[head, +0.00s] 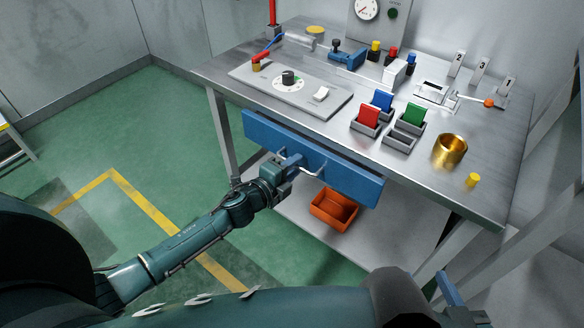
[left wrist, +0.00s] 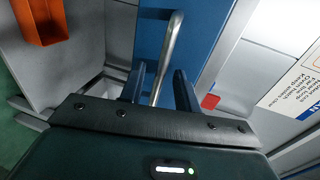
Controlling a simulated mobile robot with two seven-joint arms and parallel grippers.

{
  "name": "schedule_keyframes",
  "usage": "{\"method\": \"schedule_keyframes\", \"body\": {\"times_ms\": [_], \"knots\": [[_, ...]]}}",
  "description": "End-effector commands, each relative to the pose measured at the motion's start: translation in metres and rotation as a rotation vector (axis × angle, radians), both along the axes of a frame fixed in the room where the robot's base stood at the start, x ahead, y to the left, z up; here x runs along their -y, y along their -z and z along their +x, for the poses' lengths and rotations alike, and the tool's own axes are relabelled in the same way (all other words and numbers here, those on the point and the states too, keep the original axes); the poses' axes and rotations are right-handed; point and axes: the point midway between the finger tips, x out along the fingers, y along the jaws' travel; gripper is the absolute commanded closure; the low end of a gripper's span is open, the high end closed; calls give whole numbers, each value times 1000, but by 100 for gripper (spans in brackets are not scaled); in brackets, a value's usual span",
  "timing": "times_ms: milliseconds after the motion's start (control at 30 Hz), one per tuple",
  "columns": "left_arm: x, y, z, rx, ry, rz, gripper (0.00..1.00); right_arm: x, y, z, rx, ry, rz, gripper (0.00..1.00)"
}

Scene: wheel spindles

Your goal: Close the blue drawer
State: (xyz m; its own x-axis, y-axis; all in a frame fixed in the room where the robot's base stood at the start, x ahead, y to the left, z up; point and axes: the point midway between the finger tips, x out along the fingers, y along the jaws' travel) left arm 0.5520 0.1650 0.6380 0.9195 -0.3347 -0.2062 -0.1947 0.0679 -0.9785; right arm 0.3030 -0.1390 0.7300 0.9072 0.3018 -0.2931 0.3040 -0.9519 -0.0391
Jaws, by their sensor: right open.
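The blue drawer (head: 355,177) is under the front edge of the metal workbench. Its front panel sits close below the bench edge, and no drawer interior shows. I cannot tell whether a small gap remains behind it. A metal bar handle (left wrist: 170,50) runs along the drawer front, which also fills the middle of the left wrist view (left wrist: 205,40). My left gripper (head: 287,164) is at the handle. Its two fingers (left wrist: 160,88) stand apart on either side of the bar, with gaps visible. My right gripper (head: 449,290) shows only partly at the bottom right, away from the drawer.
An orange bin (head: 334,209) sits on the lower shelf below the drawer. The workbench (head: 330,135) holds a dial panel, coloured blocks in grey holders, a brass cup (head: 450,150) and a lever with an orange knob (head: 489,103). Green floor at left is clear.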

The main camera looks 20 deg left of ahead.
Motion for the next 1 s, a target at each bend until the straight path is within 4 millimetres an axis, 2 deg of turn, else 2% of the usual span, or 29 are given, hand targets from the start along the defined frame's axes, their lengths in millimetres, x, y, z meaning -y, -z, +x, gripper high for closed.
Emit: {"method": "schedule_keyframes", "body": {"times_ms": [67,433,867,1000], "knots": [[0,0,0,0,0,0,69,0,0,0,-1,-1,0,56],[0,0,0,0,0,0,99,-1,0,0,-1,-2,0,56],[0,0,0,0,-1,0,100,-1,1,0,-1,-2,0,56],[5,1,15,2,-1,0,100,-1,4,0,-1,-3,-3,56]]}}
